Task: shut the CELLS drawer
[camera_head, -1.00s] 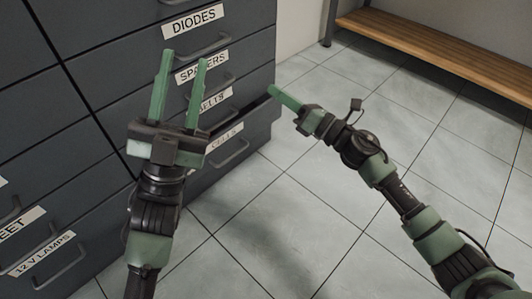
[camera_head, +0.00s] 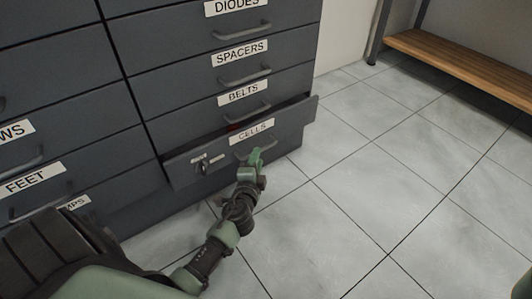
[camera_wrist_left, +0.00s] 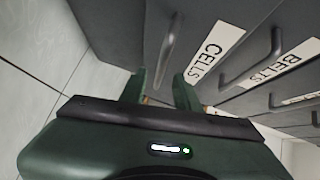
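The CELLS drawer (camera_head: 290,121) is the low drawer under BELTS in the dark cabinet. It stands partly open, with a narrow dark gap along its top and a bit of red inside. My left gripper (camera_head: 256,157) is at its front, by the handle below the CELLS label (camera_head: 252,132). In the left wrist view the fingers (camera_wrist_left: 158,90) are apart and point at the drawer front. The handle (camera_wrist_left: 165,45) shows just beyond them, in line with the space between them; contact cannot be told. My right gripper is out of the head view.
The SPACERS drawer (camera_head: 205,70) and BELTS drawer (camera_head: 190,117) above look shut. A small lock-like fitting (camera_head: 203,166) is on the CELLS front's left part. Tiled floor (camera_head: 400,170) to the right is clear. A wooden bench (camera_head: 460,62) stands at the upper right.

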